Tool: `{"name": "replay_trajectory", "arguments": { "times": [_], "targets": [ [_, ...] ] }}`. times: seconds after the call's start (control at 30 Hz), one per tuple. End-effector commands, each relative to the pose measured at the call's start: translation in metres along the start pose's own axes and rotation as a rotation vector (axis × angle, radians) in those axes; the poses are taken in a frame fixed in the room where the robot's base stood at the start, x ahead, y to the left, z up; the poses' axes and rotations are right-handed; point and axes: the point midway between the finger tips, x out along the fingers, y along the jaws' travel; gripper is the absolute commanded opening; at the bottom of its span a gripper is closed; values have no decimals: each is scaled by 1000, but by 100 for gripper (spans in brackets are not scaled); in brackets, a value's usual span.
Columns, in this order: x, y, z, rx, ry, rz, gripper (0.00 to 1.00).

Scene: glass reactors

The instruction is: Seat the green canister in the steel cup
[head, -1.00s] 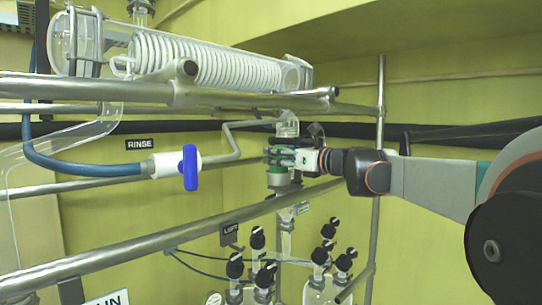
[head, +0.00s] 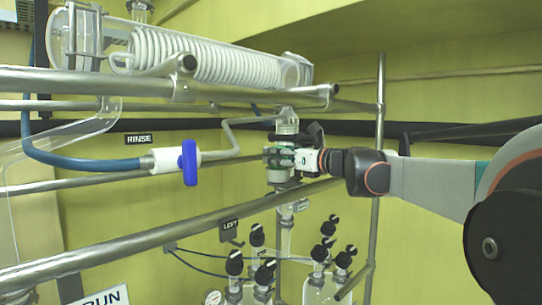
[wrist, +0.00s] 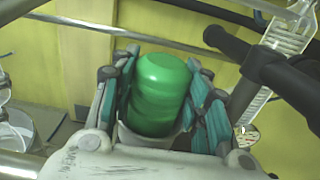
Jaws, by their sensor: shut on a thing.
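The green canister (wrist: 160,95) stands between the fingers of my gripper (wrist: 165,100) in the wrist view, its rounded top showing and a pale rim around its lower end. In the head view my gripper (head: 282,157) is shut around it, and only a little green shows between the fingers. A grey cup-like piece, which looks like the steel cup (head: 281,176), is directly under the fingers. The canister's lower part is hidden, so I cannot tell how deep it sits in the cup.
A clear glass tube (head: 287,121) rises just behind my gripper. Steel rails (head: 165,237) cross in front and above. A blue-handled valve (head: 189,162) is to the left. Several black-capped bottle fittings (head: 264,272) stand below. A dark bar (wrist: 275,70) is close by at right in the wrist view.

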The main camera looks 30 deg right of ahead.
Motion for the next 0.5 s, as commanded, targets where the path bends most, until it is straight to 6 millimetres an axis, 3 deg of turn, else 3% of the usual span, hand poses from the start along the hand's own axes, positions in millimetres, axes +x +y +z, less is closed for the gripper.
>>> {"name": "replay_trajectory", "arguments": {
  "times": [0.23, 0.27, 0.33, 0.5],
  "targets": [
    [0, 0, 0, 0, 0, 0, 18],
    [0, 0, 0, 0, 0, 0, 47],
    [0, 0, 0, 0, 0, 0, 63],
    [0, 0, 0, 0, 0, 0, 66]
  ]
}}
